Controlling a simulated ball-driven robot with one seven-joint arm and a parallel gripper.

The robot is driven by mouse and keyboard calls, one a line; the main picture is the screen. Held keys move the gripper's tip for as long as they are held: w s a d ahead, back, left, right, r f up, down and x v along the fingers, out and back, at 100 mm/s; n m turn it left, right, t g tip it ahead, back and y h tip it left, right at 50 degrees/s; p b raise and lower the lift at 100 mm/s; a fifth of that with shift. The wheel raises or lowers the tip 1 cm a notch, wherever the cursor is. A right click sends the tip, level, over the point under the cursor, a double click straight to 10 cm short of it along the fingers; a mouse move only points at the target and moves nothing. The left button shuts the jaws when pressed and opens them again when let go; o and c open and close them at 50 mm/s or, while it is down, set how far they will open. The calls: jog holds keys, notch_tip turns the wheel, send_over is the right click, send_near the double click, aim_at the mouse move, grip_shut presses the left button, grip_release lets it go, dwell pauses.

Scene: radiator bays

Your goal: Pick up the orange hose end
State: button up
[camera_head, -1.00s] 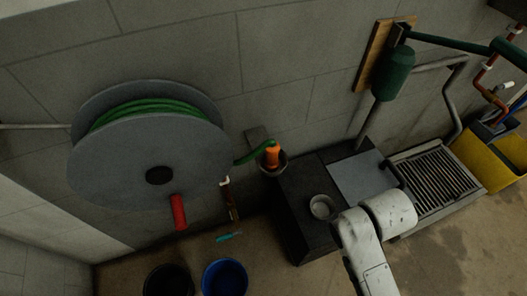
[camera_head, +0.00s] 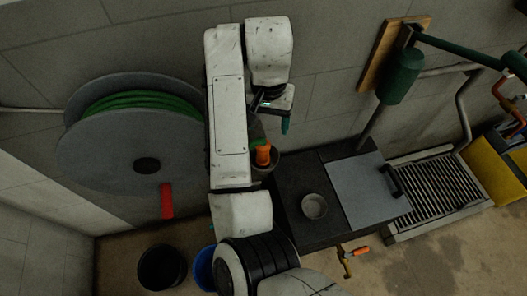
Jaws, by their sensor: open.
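The orange hose end (camera_head: 263,155) stands upright in a dark round holder (camera_head: 265,168) on the wall, beside the left end of the dark bench. A short bit of green hose shows just behind it, partly hidden by my arm. My gripper (camera_head: 284,127) hangs from my white arm above the hose end and slightly to its right, apart from it. Its teal fingertip points down. The gripper is open, and I see nothing between its fingers.
A grey reel (camera_head: 110,150) of green hose with a red handle (camera_head: 167,200) is at left. The dark bench (camera_head: 290,215) holds a small metal cup (camera_head: 314,206). A black bucket (camera_head: 161,267) and a blue bucket (camera_head: 203,268) stand on the floor. A green cylinder (camera_head: 402,75) hangs at right.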

aim_at(263, 142)
jog(key=shift+a+r, duration=0.1)
jog(key=shift+a, duration=0.5)
jog(key=shift+a+f+b, duration=0.1)
jog(key=shift+f+b, duration=0.2)
notch_tip(263, 142, down, 4)
jog(key=shift+s+f+b, duration=0.1)
jog(key=shift+f+b, duration=0.15)
jog(key=shift+b, duration=0.4)
jog(key=shift+s+f, duration=0.2)
jog(key=shift+f, duration=2.55)
jog(key=shift+r, duration=0.1)
jog(key=c, duration=1.3)
